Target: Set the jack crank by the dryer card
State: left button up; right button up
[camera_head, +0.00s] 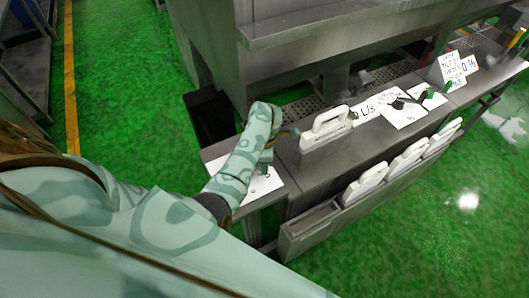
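My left arm in teal camouflage comes in from the left and bends over the near end of the grey bench. Its gripper is mostly hidden behind the forearm, above a white plate (262,187); I cannot tell its fingers or whether it holds anything. A dark crank-like lever (405,101) lies over a white plate (399,117) farther along the bench; I cannot tell if it is the jack crank. A card with lines of writing (452,68) stands upright at the far end, its text too small to read. My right gripper is out of view.
A white handled block (326,130) stands on the bench beside my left forearm. Several similar white handles line the front rack (310,236). A card marked "L/s" (367,112) lies behind. A large grey machine (330,35) overhangs the bench's back. Green floor lies in front.

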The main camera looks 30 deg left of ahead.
pick_arm(q)
notch_tip(320, 180, up, 16)
jog(key=p, duration=0.5)
jog(key=shift+r+p, duration=0.15)
jog(key=shift+p, duration=0.15)
